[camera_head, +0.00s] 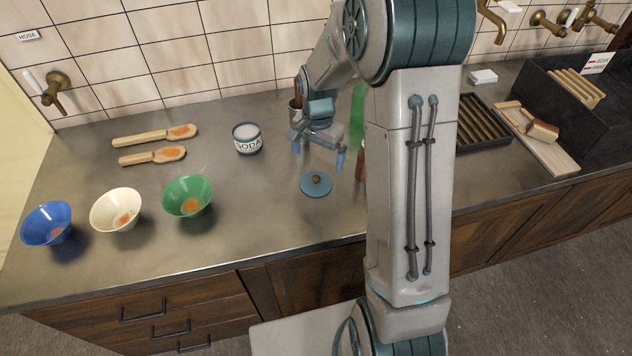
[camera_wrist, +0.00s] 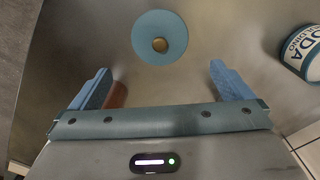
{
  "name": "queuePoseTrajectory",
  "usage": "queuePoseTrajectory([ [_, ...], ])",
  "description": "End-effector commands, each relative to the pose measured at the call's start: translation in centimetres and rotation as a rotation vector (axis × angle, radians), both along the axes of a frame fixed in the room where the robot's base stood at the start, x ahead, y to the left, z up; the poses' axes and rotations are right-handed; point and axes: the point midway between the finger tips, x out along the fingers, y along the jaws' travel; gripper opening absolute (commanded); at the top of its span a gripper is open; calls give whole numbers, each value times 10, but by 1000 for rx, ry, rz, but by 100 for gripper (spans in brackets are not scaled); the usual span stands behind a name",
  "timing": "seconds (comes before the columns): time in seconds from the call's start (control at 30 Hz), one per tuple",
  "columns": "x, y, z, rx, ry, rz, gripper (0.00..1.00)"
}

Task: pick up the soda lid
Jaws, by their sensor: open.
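The soda lid (camera_head: 316,183) is a round blue-teal disc with a small brown knob at its centre. It lies flat on the steel counter, and it also shows at the top middle of the wrist view (camera_wrist: 160,37). My gripper (camera_head: 318,152) is open and empty above the counter, a little behind the lid in the head view. In the wrist view the two blue fingertips (camera_wrist: 160,82) are spread wide, and the lid lies beyond them, between their lines. The white and teal SODA tin (camera_head: 247,138) stands open to the left, and shows at the right edge of the wrist view (camera_wrist: 303,52).
Blue (camera_head: 47,223), cream (camera_head: 116,209) and green (camera_head: 187,196) bowls stand at the left. Two wooden scoops (camera_head: 154,145) lie behind them. A green bottle (camera_head: 357,115) stands close behind my arm. A dark ribbed tray (camera_head: 483,122) and wooden board (camera_head: 545,145) lie right.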

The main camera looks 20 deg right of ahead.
Motion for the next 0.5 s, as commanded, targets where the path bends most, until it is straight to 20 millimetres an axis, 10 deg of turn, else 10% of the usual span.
queuePoseTrajectory([
  [0.5, -6, 8, -54, 1, 4, 8, 100],
])
